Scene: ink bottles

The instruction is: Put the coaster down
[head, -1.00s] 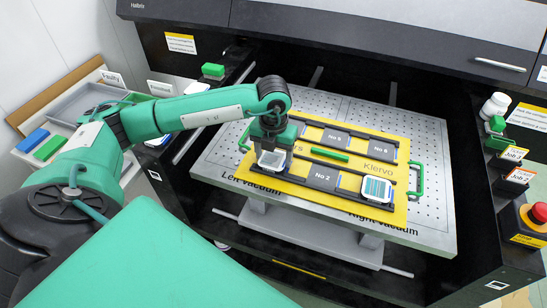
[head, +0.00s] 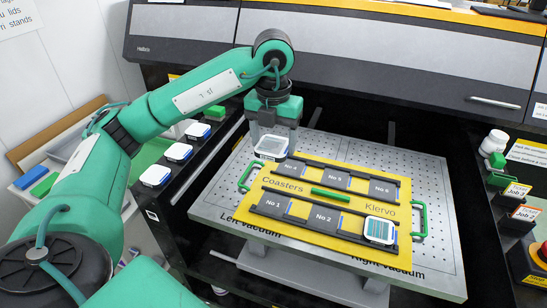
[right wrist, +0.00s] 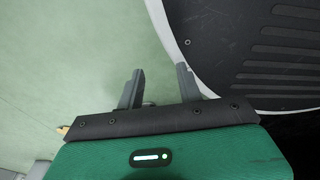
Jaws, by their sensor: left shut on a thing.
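My left gripper (head: 273,137) is shut on a white coaster (head: 271,148) with a grey top. It holds this coaster level near the back left corner of the yellow board (head: 250,207), left of the dark slot No 4 (head: 291,168). I cannot tell the exact gap below it. Slots No 1 (head: 273,204) and No 2 (head: 324,216) are empty. Another coaster (head: 379,229), with a teal striped print, lies at the right end of the front row. My right gripper (right wrist: 160,82) shows only in the right wrist view, open and empty over the pale green floor.
The board lies on a perforated metal table (head: 433,225) with a green handle (head: 419,220) at its right. Several white coasters, one in front (head: 155,176), sit on the ledge at left. Dark machine housing (head: 400,70) stands behind. A red button (head: 542,252) is at far right.

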